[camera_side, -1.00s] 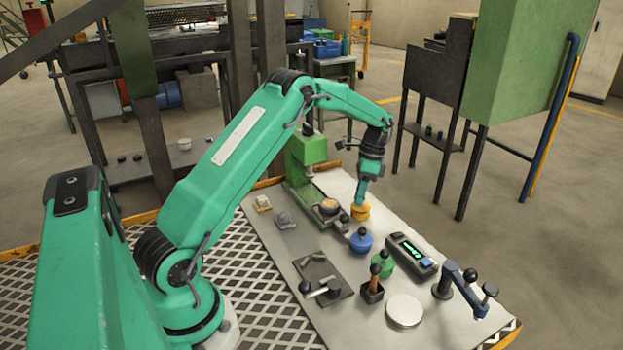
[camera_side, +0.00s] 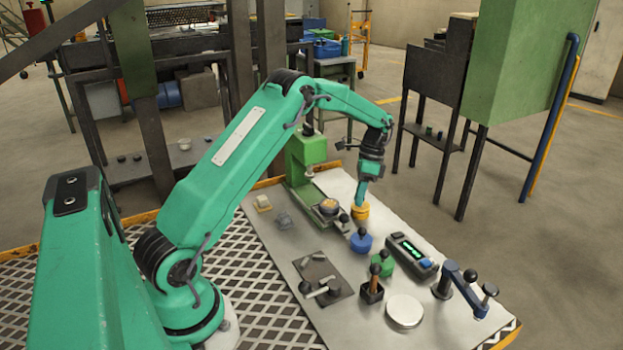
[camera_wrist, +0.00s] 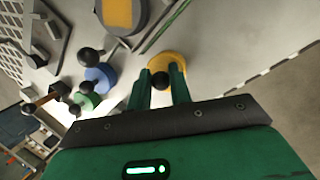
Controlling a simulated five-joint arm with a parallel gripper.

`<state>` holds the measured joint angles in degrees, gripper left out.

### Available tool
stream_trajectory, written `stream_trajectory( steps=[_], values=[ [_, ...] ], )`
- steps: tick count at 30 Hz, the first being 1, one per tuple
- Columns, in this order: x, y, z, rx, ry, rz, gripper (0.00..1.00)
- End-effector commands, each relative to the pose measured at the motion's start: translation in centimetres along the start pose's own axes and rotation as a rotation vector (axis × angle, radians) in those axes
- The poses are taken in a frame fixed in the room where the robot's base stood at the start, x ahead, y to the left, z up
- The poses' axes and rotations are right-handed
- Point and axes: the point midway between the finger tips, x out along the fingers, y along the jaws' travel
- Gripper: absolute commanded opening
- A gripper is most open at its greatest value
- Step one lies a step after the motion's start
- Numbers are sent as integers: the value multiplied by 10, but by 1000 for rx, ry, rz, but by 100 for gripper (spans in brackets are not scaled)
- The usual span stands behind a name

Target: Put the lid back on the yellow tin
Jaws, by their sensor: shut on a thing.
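The yellow tin (camera_side: 360,212) stands on the work plate beside the green press, directly under my gripper (camera_side: 363,199). In the wrist view my gripper (camera_wrist: 161,73) is shut on the black knob (camera_wrist: 160,81) of the yellow lid (camera_wrist: 167,59). The lid appears level over the tin, and I see no gap between them in the side view. The tin's body is mostly hidden below the lid and fingers in the wrist view.
A blue knobbed tin (camera_side: 361,243) and a green knobbed tin (camera_side: 383,264) stand nearby. The green press (camera_side: 305,165) is left of the yellow tin. A meter (camera_side: 411,254), a lever stand (camera_side: 459,283) and a round pale disc (camera_side: 404,311) lie nearer the front.

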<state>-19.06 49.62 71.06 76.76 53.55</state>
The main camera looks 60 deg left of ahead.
Motion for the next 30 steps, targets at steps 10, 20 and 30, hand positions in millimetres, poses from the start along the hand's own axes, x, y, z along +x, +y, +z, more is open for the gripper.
stream_trajectory(
  steps=[10,20,30],
  values=[
    [1,0,0,0,0,0,0],
    [1,0,0,0,0,0,0],
    [1,0,0,0,0,0,32]
  ],
)
